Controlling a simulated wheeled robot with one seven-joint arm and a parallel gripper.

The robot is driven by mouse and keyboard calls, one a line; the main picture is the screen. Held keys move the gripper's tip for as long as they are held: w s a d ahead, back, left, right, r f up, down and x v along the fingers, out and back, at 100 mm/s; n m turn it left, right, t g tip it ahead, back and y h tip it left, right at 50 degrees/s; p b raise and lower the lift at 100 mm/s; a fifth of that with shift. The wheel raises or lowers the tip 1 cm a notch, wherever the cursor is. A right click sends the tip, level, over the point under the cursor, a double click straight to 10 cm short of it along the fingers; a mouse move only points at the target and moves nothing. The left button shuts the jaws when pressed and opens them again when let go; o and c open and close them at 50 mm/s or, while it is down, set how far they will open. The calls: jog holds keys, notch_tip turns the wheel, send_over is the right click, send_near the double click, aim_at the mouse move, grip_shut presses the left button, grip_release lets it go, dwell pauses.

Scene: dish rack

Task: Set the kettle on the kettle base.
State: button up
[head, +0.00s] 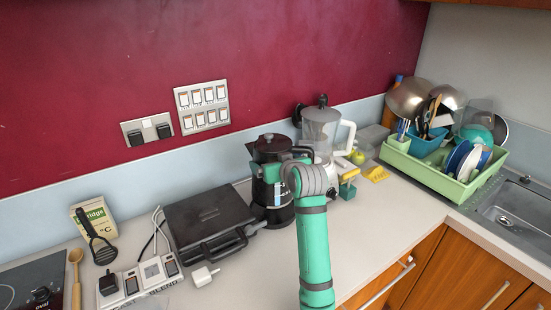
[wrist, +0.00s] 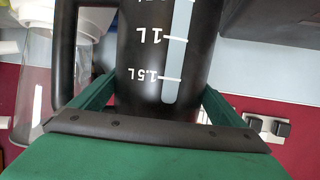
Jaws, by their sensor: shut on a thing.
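The black kettle (head: 268,150) is at the middle of the counter in the head view, roughly upright, partly hidden behind my green arm. My gripper (head: 290,170) is shut on its body from the front. In the wrist view the kettle (wrist: 140,60) fills the middle, upside down in the picture, with a pale level window and volume marks between the green fingers (wrist: 160,100). Its handle is at the left there. A dark round shape (head: 277,217) shows just below the kettle; I cannot tell how much of it is the kettle base, or whether they touch.
A closed black grill (head: 207,222) lies close on the left. A blender or food processor (head: 321,130) stands close behind on the right. A green dish rack (head: 440,178) and the sink are further right. The front counter right of my arm is clear.

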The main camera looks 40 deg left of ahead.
jog(key=shift+f, duration=2.45)
jog(key=shift+d, duration=0.2)
jog(key=shift+s+f, duration=0.1)
jog(key=shift+f, duration=0.5)
jog(key=o, duration=1.7)
jog(key=shift+o, duration=0.2)
jog(key=shift+f, duration=0.25)
jog(key=v, duration=1.1)
jog(key=shift+s, duration=0.1)
